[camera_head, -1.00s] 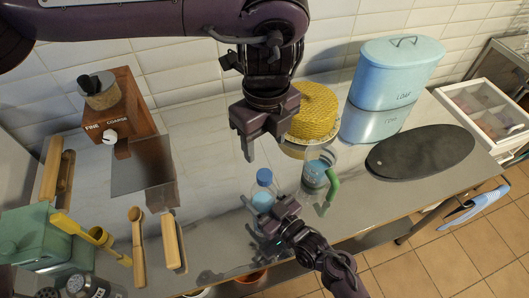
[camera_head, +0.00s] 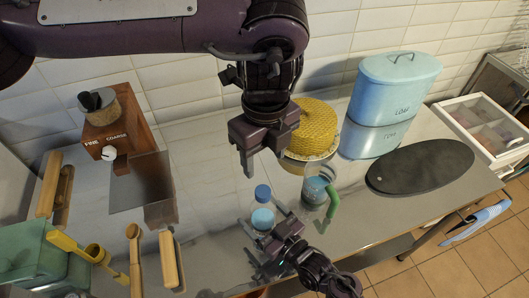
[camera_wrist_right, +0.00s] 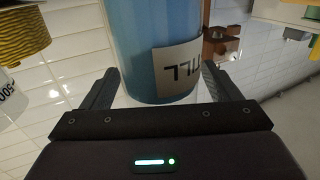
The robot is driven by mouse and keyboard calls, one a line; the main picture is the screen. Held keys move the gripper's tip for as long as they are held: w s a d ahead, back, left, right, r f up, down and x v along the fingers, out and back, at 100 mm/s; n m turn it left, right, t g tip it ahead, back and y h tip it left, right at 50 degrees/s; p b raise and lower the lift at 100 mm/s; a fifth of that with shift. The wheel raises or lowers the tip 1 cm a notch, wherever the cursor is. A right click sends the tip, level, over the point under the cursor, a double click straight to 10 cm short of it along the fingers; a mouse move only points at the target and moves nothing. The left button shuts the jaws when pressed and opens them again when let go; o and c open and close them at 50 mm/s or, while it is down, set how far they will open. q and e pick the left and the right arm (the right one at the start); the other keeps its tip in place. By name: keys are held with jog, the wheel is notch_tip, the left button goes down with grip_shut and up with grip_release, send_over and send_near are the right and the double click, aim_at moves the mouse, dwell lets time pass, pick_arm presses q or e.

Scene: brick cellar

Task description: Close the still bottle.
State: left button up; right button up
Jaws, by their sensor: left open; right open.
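The still bottle is a small clear bottle (camera_head: 262,219) with blue contents, standing upright on the counter. A blue cap (camera_head: 262,192) shows at its top; I cannot tell whether it is fully seated. In the right wrist view the blue bottle (camera_wrist_right: 150,40) fills the middle, its white label upside down. My right gripper (camera_head: 267,226) is open low at the bottle, its two fingers on either side of it, with gaps visible in the wrist view. My left gripper (camera_head: 262,160) is open and empty, pointing down above and behind the cap.
A glass mug (camera_head: 316,190) with a green handle stands close right of the bottle. A yellow woven-looking cake (camera_head: 312,130), a blue loaf tin (camera_head: 395,85) and a dark oval board (camera_head: 420,165) lie behind and right. A wooden grinder (camera_head: 115,130) stands left.

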aim_at(272, 226)
jog(key=b+v, duration=0.1)
jog(key=v, duration=0.4)
jog(key=shift+s+d+f+b, duration=0.15)
jog(key=shift+s+d+b, duration=0.15)
jog(key=shift+s+d, duration=0.35)
jog(key=shift+s, duration=0.05)
